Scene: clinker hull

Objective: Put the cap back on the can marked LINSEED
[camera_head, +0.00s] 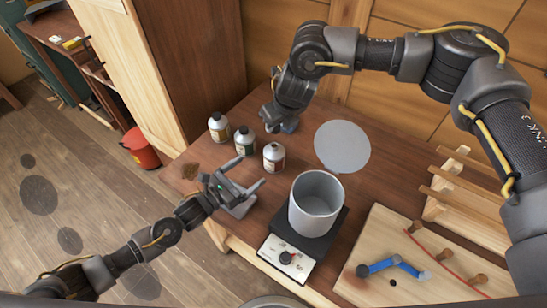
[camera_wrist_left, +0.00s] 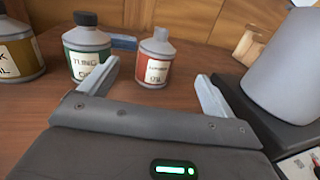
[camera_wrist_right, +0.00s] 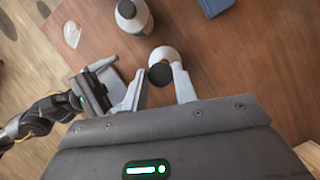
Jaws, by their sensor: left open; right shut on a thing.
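The can with a red label (camera_head: 274,157) stands upright on the bench, its pale top without a dark cap. In the left wrist view the red-label can (camera_wrist_left: 155,60) has blurred small lettering. My left gripper (camera_head: 251,172) is open and empty, low beside this can; the can shows beyond its fingertips, apart from them. My right gripper (camera_head: 283,122) is behind the cans. In the right wrist view it is shut on a dark round cap (camera_wrist_right: 160,74), with a pale round top just beyond it. I cannot tell how high the cap is above that top.
A green-label can (camera_head: 244,141) and another capped can (camera_head: 218,127) stand to the left. A grey pot (camera_head: 316,205) sits on a scale (camera_head: 285,258) at right. A round grey disc (camera_head: 342,147) lies behind it. A board (camera_head: 365,287) holds a blue tool (camera_head: 385,266).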

